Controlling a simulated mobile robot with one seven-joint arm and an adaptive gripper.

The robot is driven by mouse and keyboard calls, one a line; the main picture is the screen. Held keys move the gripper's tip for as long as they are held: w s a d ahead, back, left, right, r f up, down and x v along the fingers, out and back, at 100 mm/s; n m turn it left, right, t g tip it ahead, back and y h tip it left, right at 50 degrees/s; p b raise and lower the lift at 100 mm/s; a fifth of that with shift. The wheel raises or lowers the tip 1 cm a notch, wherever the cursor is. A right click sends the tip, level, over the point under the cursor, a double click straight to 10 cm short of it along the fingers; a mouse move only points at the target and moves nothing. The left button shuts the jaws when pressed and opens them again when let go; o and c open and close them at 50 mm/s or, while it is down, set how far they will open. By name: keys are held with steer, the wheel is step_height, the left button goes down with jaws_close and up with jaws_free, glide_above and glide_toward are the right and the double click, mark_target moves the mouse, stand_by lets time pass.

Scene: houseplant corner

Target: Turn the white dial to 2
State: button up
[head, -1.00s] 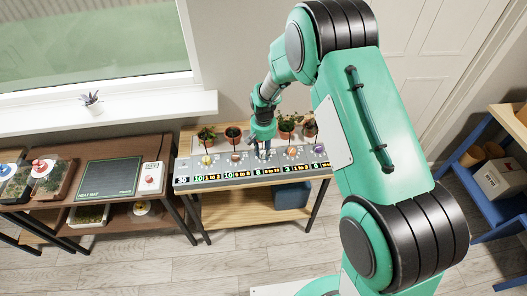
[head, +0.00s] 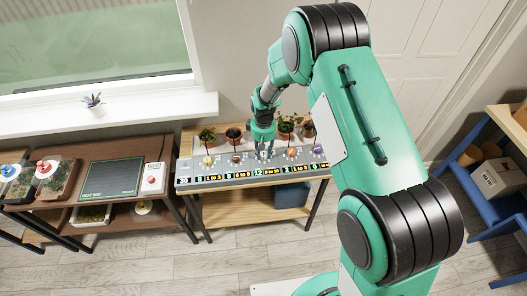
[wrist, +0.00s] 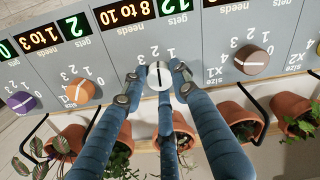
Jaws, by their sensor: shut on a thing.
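The white dial (wrist: 164,83) sits on the grey sloped panel (wrist: 218,78) in the wrist view, where the lettering is upside down. Its dark pointer line runs roughly up and down in that picture, towards the small scale digits, which are partly hard to read. My gripper (wrist: 157,73) has its blue fingers on both sides of the dial, closed on it. The green display (wrist: 173,5) above the dial reads 12, beside an orange "8 to 10" display (wrist: 127,13). In the head view my gripper (head: 263,148) reaches down to the panel's middle and largely hides the dial.
Brown (wrist: 252,62), orange (wrist: 79,93) and purple (wrist: 20,102) dials share the panel. Potted plants (wrist: 242,120) stand close along its back edge. A dark table with a heat mat (head: 112,178) stands left, and a blue shelf (head: 475,200) right.

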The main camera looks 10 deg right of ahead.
mark_target(263, 154)
steer(key=shift+n, duration=0.4)
steer(key=o, duration=1.2)
steer(key=shift+c, duration=0.2)
step_height(263, 154, up, 12)
stand_by(0.4)
